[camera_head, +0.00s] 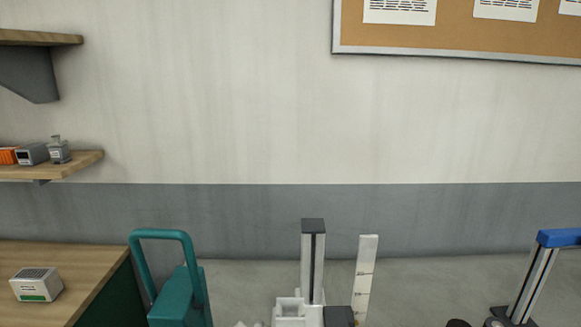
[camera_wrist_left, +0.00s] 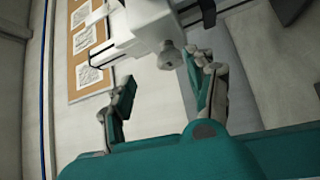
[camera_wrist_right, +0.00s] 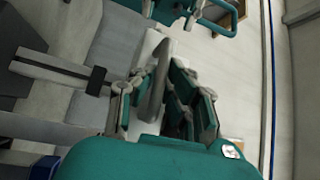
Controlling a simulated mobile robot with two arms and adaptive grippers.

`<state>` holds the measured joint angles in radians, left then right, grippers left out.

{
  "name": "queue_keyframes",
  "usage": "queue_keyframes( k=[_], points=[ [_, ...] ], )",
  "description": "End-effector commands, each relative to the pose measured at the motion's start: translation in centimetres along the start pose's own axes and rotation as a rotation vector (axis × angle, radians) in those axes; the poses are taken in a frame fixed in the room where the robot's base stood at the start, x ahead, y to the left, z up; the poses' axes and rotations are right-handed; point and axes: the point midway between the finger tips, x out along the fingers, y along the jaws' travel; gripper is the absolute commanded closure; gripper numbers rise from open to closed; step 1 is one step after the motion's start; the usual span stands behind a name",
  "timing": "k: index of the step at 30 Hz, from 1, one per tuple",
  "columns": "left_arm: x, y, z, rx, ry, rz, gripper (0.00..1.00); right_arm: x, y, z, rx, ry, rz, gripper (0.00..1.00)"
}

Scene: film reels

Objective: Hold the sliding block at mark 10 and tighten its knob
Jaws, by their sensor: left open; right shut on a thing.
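In the head view a grey upright post (camera_head: 313,262) with a dark cap rises at the bottom centre. A white block (camera_head: 290,308) sits against its left side and a dark block (camera_head: 339,316) is on its right. A white marked scale (camera_head: 363,282) stands to the right; its marks are too small to read. In the left wrist view a round grey knob (camera_wrist_left: 169,57) juts from a white block (camera_wrist_left: 148,25). My left gripper (camera_wrist_left: 162,92) is open, its fingers apart and the knob ahead between them.
A wooden table (camera_head: 75,270) with a small white box (camera_head: 37,284) stands at the left. A wall shelf (camera_head: 75,163) holds small items. A blue-topped stand (camera_head: 540,265) is at the far right. The wall behind is bare below a cork board (camera_head: 460,40).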

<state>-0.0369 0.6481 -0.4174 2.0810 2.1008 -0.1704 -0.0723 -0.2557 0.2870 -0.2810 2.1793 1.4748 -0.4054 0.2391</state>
Motion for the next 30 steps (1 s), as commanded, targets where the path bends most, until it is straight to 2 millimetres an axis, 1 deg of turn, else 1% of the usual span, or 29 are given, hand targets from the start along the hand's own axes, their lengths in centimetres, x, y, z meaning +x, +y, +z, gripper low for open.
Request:
queue_keyframes(
  k=[1, 12, 16, 30],
  points=[
    [0.0, 0.0, 0.0, 0.000, 0.000, 0.000, 0.44, 0.1, -0.4, 0.0, -0.006, -0.001, -0.003, 1.00],
    [0.0, 0.0, 0.0, 0.000, 0.000, 0.000, 0.44, 0.2, -1.6, -0.2, -0.006, 0.000, -0.004, 1.00],
    [0.1, 0.0, 0.0, 0.000, 0.000, 0.000, 0.44, 0.2, -1.6, -0.2, -0.004, 0.001, -0.003, 1.00],
    [2.8, 0.1, 0.0, 0.001, -0.001, 0.001, 0.44, 0.2, -1.6, -0.2, -0.004, 0.001, -0.003, 1.00]
  ],
)
